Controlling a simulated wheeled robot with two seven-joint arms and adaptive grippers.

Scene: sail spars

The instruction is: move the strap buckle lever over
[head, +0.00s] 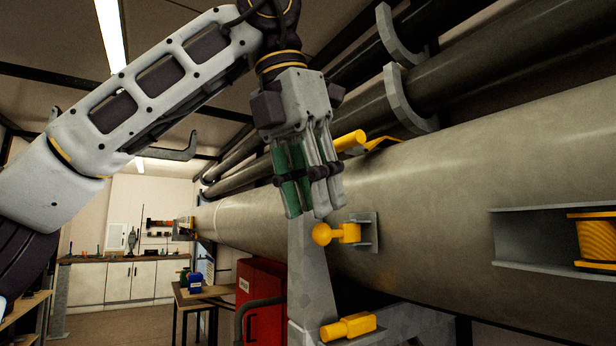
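My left gripper (308,212) hangs fingers down in front of the large grey spar (440,185). Its fingers are close together, and no object shows between them; whether they are fully shut is unclear. A yellow bar (350,140) and a yellow strap-like piece (382,143) show on the upper side of the spar, just right of the gripper and partly behind it. Below the fingertips, a yellow ball-ended handle (336,233) sticks out from a grey bracket (366,233) on the spar's side. I cannot tell for sure which yellow part is the buckle lever. My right gripper is not in view.
A grey stand (304,265) with a lower yellow handle (348,327) is under the spar. A yellow spool (594,240) sits in a recess at right. Dark spars rest on curved hooks (408,98) above. A red cabinet (262,295), a small table and a workbench are behind.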

